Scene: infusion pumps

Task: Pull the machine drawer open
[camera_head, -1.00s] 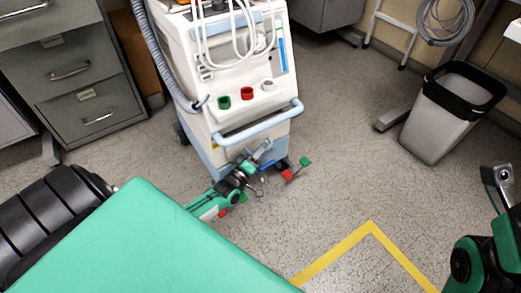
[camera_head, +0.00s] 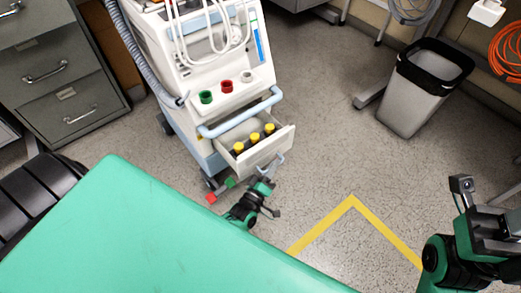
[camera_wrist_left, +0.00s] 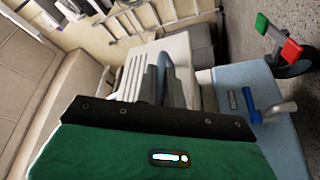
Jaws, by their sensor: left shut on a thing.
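The machine (camera_head: 215,90) is a white medical unit on wheels with a light blue bar across its front. Its white drawer (camera_head: 284,141) is pulled out below the bar and shows three dark bottles with yellow caps (camera_head: 254,137) inside. My left gripper (camera_head: 267,177) is at the drawer's front, shut on the light blue drawer handle (camera_head: 276,163). In the left wrist view, the fingers (camera_wrist_left: 163,86) close around the blue handle, which is partly hidden between them. My right gripper (camera_head: 492,232) is at the right edge, away from the machine; its fingertips are unclear.
Grey filing cabinets (camera_head: 65,90) stand left of the machine. A waste bin (camera_head: 413,103) with a black liner stands at right. A green surface (camera_head: 140,235) fills the lower left. The floor right of the drawer is clear, with yellow tape (camera_head: 352,202).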

